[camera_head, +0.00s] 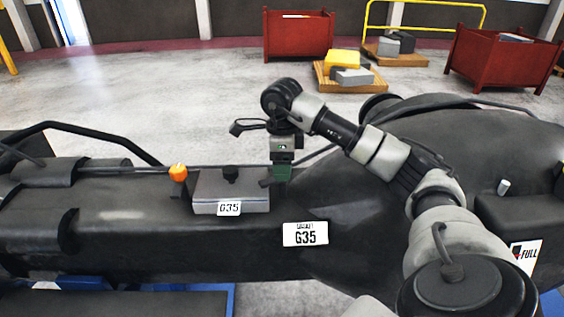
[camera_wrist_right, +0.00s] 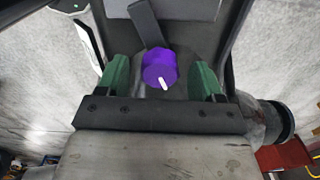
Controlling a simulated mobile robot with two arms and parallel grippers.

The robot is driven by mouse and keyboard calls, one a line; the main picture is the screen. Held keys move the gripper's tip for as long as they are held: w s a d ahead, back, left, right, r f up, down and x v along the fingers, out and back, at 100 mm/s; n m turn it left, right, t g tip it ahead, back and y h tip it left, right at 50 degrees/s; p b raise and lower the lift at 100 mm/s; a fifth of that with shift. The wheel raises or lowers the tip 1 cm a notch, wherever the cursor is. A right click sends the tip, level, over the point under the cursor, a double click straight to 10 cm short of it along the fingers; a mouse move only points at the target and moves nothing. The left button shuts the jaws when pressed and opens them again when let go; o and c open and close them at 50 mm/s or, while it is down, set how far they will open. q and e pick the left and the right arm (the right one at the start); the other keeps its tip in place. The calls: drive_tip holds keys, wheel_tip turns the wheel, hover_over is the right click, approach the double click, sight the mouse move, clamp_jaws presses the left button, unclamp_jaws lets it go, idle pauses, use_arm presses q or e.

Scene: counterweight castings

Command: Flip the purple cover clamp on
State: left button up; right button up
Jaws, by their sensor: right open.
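The purple cover clamp (camera_wrist_right: 160,72) shows in the right wrist view as a faceted purple knob with a short white mark pointing down and slightly right. A dark flat bar (camera_wrist_right: 146,24) runs up from behind it. My right gripper (camera_wrist_right: 160,80) is open, with one green finger on each side of the knob and a visible gap to each. In the head view my right gripper (camera_head: 281,172) points down at the right end of the grey cover box (camera_head: 231,190) labelled G35; the purple clamp is hidden there. My left gripper is not in view.
An orange knob (camera_head: 178,173) stands at the left end of the grey box. Red bins (camera_head: 298,35) and a pallet (camera_head: 330,86) stand on the floor beyond.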

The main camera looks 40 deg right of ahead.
drive_tip(key=shift+f, duration=0.2)
drive_tip(key=c, duration=0.9)
drive_tip(key=m, duration=0.4)
drive_tip(key=shift+m, duration=0.4)
drive_tip(key=o, duration=0.9)
